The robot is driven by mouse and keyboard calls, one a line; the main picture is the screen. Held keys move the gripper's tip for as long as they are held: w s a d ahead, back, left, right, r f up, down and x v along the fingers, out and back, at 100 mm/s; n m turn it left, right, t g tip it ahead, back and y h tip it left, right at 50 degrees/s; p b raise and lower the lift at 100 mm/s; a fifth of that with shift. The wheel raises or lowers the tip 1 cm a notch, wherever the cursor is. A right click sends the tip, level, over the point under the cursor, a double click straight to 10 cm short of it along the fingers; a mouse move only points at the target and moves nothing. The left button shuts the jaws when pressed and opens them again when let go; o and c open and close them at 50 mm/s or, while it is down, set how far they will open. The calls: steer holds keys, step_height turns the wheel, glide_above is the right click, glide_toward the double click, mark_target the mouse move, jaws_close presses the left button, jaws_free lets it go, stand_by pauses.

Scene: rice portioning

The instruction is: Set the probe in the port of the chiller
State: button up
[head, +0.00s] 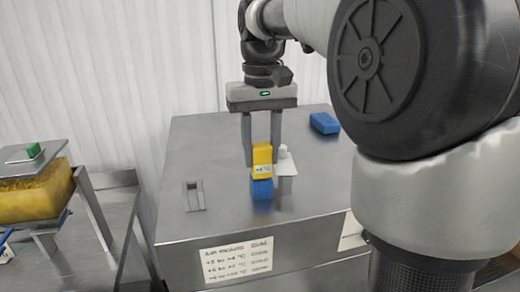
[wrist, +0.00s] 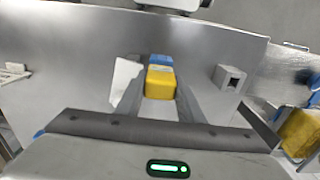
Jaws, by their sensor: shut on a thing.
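The chiller (head: 180,160) is a broad metal box with a flat top and printed labels on its front. A small upright metal block with a dark slot, which looks like the port (head: 195,195), stands on the left of its top; it shows at right in the wrist view (wrist: 230,77). My gripper (head: 262,158) is shut on a yellow block with a small pale display, apparently the probe (head: 262,154), above the chiller top. The probe lies between the fingers in the wrist view (wrist: 160,83). A blue part (head: 262,188) shows below the yellow; I cannot tell whether they are joined.
A small grey post with a white card (head: 287,168) stands just right of the probe. A separate blue block (head: 324,123) lies at the chiller's back right. A metal stand with a yellow block (head: 35,195) is at far left. The chiller top between probe and port is clear.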

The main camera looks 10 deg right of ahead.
steer(key=shift+f, duration=0.1)
steer(key=o, duration=1.6)
steer(key=shift+o, duration=0.2)
step_height(320, 180, up, 3)
steer(key=p, duration=0.2)
steer(key=shift+p, duration=0.4)
steer(key=shift+r+p, duration=0.45)
steer(key=shift+r, duration=2.1)
